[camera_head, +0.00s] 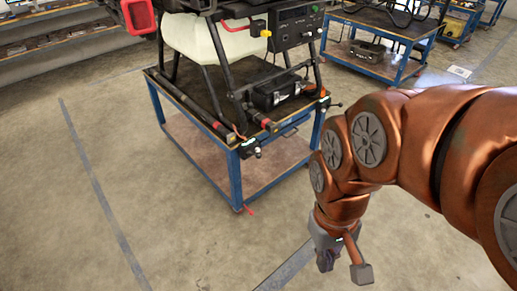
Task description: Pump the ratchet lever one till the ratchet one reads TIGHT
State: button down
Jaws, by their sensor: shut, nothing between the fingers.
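Two small dark fittings with handle-like parts sit at the near edge of the blue cart. One fitting (249,148) is at the near corner and the other fitting (325,102) is at the right corner. They look like ratchets, but I cannot tell which is ratchet one, and no TIGHT reading is legible. My gripper (326,261) hangs at the bottom, shut and empty, in front of and apart from the cart. Its fingertips are small and partly hard to make out.
The cart (238,180) carries the spray drone with its white tank (205,40), black legs and a black case (280,90). Another blue cart (370,68) stands behind. The floor at left is clear.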

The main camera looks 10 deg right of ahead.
aim_at(258, 155)
jog(key=u, duration=0.35)
jog(key=i, duration=1.1)
jog(key=u, duration=0.15)
